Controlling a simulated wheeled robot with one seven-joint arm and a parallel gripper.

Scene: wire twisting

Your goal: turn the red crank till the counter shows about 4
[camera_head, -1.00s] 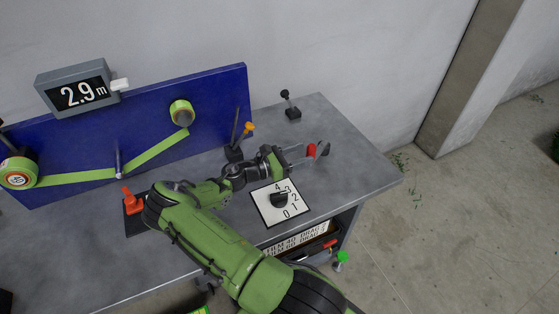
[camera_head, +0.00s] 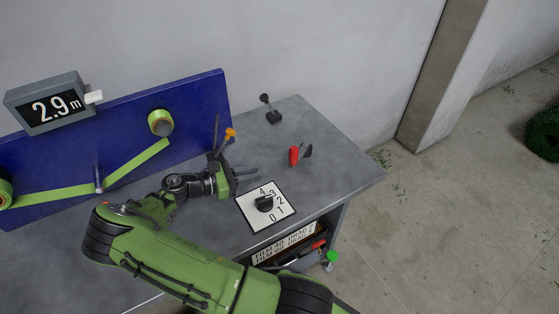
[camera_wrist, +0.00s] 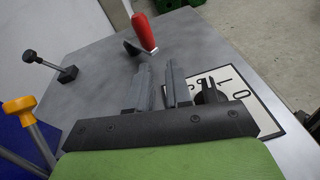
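The red crank handle (camera_head: 294,156) stands on the right part of the grey bench, with a dark metal piece beside it. In the wrist view the red handle (camera_wrist: 145,32) is tilted, beyond the fingertips. My gripper (camera_head: 252,174) is left of the handle, apart from it. Its two fingers (camera_wrist: 158,80) are parted with nothing between them. The counter (camera_head: 54,106) at the upper left reads 2.9 m.
A dial plate (camera_head: 251,216) marked 0 to 4 lies in front of my gripper. An orange-topped lever (camera_head: 230,134) stands close behind it. A black lever (camera_head: 270,110) stands at the back. The blue panel (camera_head: 205,110) carries green tape. Bench between gripper and handle is clear.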

